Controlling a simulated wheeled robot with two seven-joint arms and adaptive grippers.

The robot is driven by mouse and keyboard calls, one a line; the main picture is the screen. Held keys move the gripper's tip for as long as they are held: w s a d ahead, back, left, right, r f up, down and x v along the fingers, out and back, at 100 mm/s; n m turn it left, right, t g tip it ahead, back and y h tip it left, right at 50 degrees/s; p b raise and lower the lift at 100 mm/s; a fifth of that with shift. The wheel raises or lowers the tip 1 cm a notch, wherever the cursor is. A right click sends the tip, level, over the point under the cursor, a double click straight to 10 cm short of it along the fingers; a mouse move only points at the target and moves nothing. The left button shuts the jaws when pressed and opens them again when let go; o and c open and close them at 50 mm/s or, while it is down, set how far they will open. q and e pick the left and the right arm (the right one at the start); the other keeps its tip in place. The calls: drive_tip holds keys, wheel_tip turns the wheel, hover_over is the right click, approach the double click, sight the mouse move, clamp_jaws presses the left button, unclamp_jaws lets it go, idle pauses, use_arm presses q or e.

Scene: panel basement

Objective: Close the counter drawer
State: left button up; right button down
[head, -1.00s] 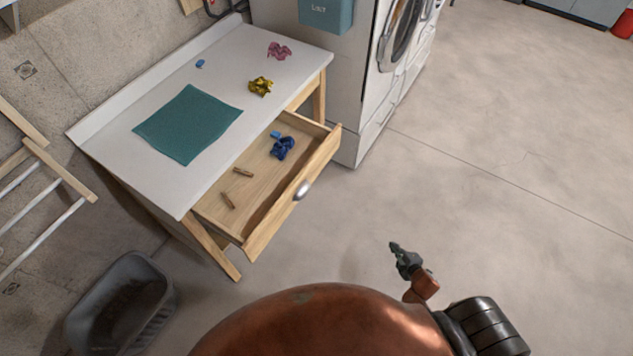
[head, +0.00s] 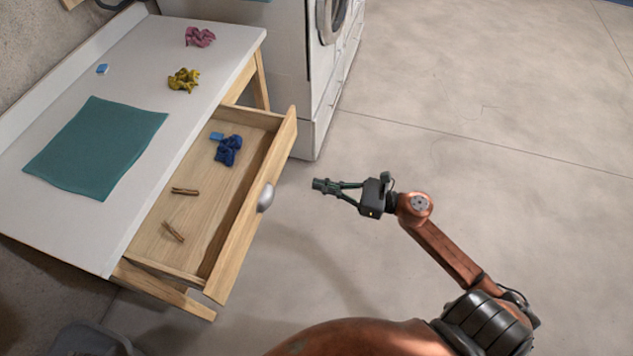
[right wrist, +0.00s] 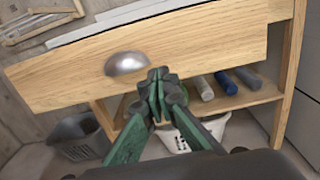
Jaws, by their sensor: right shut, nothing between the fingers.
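The counter drawer (head: 205,200) is wooden and stands open, pulled out from under the white counter. Inside it lie a dark blue cloth (head: 228,150), a small light blue block (head: 217,136) and two wooden pegs. Its front carries a rounded silver handle (head: 266,197), which also shows in the right wrist view (right wrist: 126,63). My right gripper (head: 318,185) is shut and empty, to the right of the handle and apart from it in the head view. In the right wrist view its fingertips (right wrist: 158,75) overlap the lower edge of the drawer front. My left gripper is not in view.
The white counter top (head: 150,70) holds a teal cloth (head: 95,147), yellow and pink cloths and a blue block. A white washing machine (head: 290,60) stands beyond it. A grey basket (head: 90,340) is at lower left. The floor to the right is clear.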

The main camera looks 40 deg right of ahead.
drive_tip(key=b, duration=0.2)
approach(273, 173)
drive_tip(key=x, duration=0.5)
drive_tip(key=shift+w+a, duration=0.15)
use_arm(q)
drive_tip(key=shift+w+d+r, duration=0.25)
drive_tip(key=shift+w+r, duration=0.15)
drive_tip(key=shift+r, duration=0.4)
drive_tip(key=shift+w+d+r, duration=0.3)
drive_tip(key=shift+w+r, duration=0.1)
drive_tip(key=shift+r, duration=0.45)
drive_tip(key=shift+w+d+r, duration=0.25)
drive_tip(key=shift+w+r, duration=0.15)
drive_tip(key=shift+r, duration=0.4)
use_arm(e)
drive_tip(key=shift+x, duration=0.75)
